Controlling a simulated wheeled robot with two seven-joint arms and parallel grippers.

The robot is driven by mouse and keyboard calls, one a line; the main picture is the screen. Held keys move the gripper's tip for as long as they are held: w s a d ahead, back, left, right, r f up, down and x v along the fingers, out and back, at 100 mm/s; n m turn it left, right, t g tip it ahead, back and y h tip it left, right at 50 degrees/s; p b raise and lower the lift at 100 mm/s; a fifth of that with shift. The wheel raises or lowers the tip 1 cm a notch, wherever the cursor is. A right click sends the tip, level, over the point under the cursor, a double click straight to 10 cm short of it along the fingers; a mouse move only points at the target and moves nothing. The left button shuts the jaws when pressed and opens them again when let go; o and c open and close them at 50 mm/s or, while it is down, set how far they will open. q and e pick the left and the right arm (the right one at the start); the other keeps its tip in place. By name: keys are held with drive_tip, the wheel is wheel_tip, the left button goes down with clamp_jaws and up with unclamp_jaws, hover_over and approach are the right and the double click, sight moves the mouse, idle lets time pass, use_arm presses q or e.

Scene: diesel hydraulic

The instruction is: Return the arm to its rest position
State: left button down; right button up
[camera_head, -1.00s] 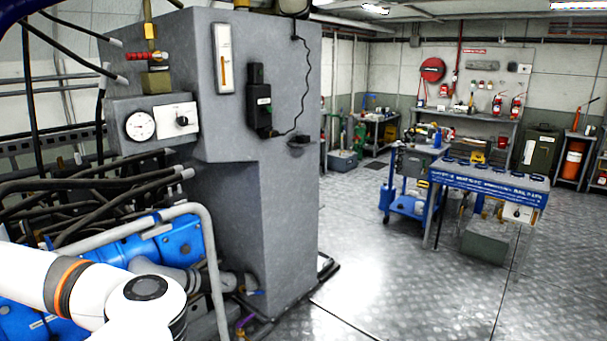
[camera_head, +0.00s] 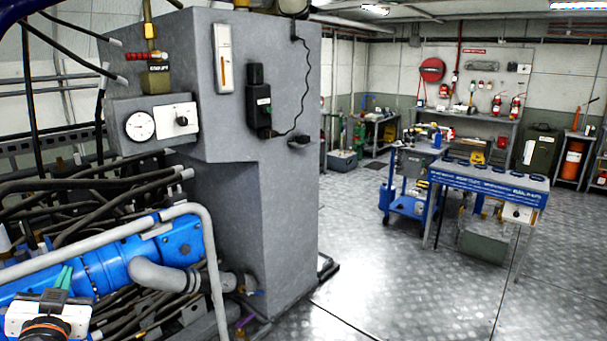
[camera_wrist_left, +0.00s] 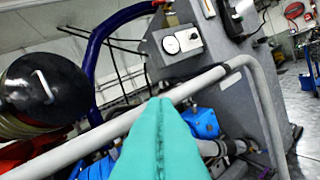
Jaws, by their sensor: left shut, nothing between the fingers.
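My left gripper (camera_head: 65,271) shows at the bottom left of the head view, low in front of the blue machine and the grey rail. Its teal fingers point up and away. In the left wrist view the fingers (camera_wrist_left: 161,103) are pressed together with nothing between them. They appear in front of the grey rail (camera_wrist_left: 130,118); I cannot tell the gap to it. Most of my left arm is out of the head view. My right gripper is in neither view.
The bent grey rail (camera_head: 205,225) and blue machine (camera_head: 182,240) with black hoses are close to the left arm. A tall grey cabinet (camera_head: 285,215) stands beyond.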

use_arm(q)
drive_tip(key=s+d+f+m+g+h, duration=0.1)
drive_tip(key=s+d+f+g+h, duration=0.15)
drive_tip(key=d+f, duration=0.35)
drive_tip(key=s+d+f+g+h, duration=0.2)
drive_tip(key=s+d+f, duration=0.15)
drive_tip(key=f, duration=0.35)
drive_tip(key=s+d+f+m+g+h, duration=0.1)
drive_tip(key=s+d+f+g+h, duration=0.2)
drive_tip(key=f, duration=0.4)
drive_tip(key=s+d+f+g, duration=0.3)
drive_tip(key=s+d+f, duration=0.2)
drive_tip(key=s, duration=0.4)
drive_tip(key=s+d+f+g, duration=0.4)
drive_tip(key=s, duration=0.4)
wheel_tip(320, 180, down, 28)
drive_tip(key=s+g, duration=0.1)
drive_tip(key=s, duration=0.2)
drive_tip(key=s+a+f+g, duration=0.1)
drive_tip(key=s+a+f, duration=0.1)
drive_tip(key=s+f, duration=1.2)
drive_tip(key=shift+s+a+f, duration=0.3)
drive_tip(key=shift+s+a, duration=0.05)
drive_tip(key=shift+s, duration=0.35)
drive_tip(key=shift+s+g, duration=0.1)
drive_tip(key=shift+g, duration=0.15)
